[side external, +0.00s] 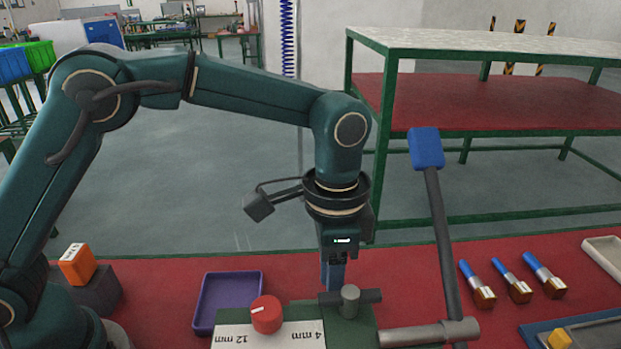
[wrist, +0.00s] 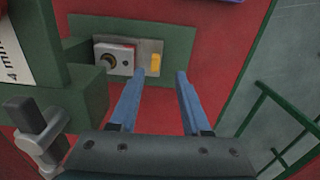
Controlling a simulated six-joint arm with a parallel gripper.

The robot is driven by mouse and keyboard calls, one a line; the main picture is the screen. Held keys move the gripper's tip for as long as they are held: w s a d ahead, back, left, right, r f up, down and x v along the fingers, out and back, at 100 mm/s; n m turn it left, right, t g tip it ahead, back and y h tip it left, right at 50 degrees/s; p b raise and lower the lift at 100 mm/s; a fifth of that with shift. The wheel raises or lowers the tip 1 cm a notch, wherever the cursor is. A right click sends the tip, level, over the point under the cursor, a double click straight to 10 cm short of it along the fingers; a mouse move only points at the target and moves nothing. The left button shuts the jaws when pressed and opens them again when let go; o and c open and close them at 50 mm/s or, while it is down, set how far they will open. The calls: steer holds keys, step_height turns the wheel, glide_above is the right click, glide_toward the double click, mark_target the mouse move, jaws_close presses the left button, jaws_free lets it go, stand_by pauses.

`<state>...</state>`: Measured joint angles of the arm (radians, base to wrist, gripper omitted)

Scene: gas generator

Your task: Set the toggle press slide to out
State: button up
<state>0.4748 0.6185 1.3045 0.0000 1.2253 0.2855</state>
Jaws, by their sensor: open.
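The toggle press has a green body (side external: 350,325) with a long lever (side external: 440,230) standing nearly upright, tipped by a blue grip (side external: 427,149). In the wrist view, a pale slide block (wrist: 128,60) with a dark round recess sits on a metal strip (wrist: 146,47) beside the green press body (wrist: 82,98). A yellow mark (wrist: 155,64) shows on the strip to its right. My gripper (wrist: 158,75) is open and empty, with its blue fingers pointing toward the strip. In the side view my gripper (side external: 334,278) is behind the press body, which hides the fingertips and the slide.
A red knob (side external: 266,314) sits on a white scale plate (side external: 230,338). A purple tray (side external: 200,317) lies behind it. Several blue-handled brushes (side external: 510,280) and a tray with a yellow block (side external: 559,339) are at right. An orange box (side external: 77,264) is at left.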

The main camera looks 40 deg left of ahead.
steer(key=shift+s+d+f, duration=0.15)
steer(key=shift+d+f, duration=0.25)
steer(key=shift+d, duration=0.05)
steer(key=shift+f, duration=2.35)
jaws_close()
